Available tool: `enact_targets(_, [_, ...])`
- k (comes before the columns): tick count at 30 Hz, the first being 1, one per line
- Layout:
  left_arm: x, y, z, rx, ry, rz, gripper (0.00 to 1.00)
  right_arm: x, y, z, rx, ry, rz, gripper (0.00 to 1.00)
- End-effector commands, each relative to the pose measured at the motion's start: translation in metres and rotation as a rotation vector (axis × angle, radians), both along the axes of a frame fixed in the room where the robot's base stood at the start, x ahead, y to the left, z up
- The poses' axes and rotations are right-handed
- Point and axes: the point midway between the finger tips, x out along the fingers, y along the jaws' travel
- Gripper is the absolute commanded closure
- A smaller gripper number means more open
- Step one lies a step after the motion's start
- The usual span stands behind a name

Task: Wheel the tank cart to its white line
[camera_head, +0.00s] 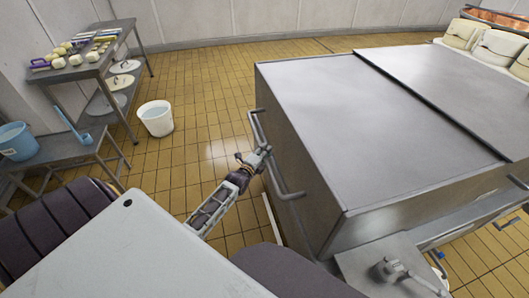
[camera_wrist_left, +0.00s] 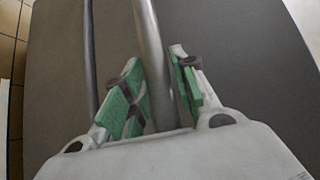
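The tank cart (camera_head: 375,130) is a large grey metal box with a flat lid, filling the right half of the head view. A bent tubular handle (camera_head: 255,128) runs along its left end. My left gripper (camera_head: 262,153) is at this handle. In the left wrist view its green-padded fingers (camera_wrist_left: 158,85) are drawn in on both sides of a grey bar (camera_wrist_left: 153,40) of the handle, close against it. A white strip (camera_head: 271,218) shows on the floor beside the cart's near left side; part of it is hidden. My right gripper is not seen.
A white bucket (camera_head: 156,118) stands on the tiled floor left of the cart. A metal table (camera_head: 92,72) and a low bench (camera_head: 62,150) with a blue bucket (camera_head: 17,142) are at the left. Floor is clear between bucket and cart.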

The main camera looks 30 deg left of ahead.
Motion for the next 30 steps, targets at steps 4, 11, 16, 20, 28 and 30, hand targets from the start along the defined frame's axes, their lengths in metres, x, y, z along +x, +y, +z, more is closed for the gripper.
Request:
enact_targets(4, [0.001,-0.001,0.001,0.0,-0.003,-0.001,0.58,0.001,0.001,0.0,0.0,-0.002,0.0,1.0])
enact_targets(11, [0.001,-0.002,0.002,0.0,-0.005,-0.003,0.58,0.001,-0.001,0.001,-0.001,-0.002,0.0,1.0])
enact_targets(16, [-0.001,-0.002,0.002,0.0,-0.005,-0.003,0.58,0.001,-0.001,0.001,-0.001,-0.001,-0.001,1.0])
enact_targets(20, [-0.007,-0.002,0.002,0.0,-0.004,-0.003,0.58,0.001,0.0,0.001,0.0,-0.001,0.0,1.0])
enact_targets(28, [-0.026,-0.004,0.005,0.0,-0.004,-0.003,0.58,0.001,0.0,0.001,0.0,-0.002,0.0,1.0])
enact_targets(30, [-0.032,-0.005,0.006,0.0,-0.005,-0.003,0.58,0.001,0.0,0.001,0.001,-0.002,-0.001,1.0])
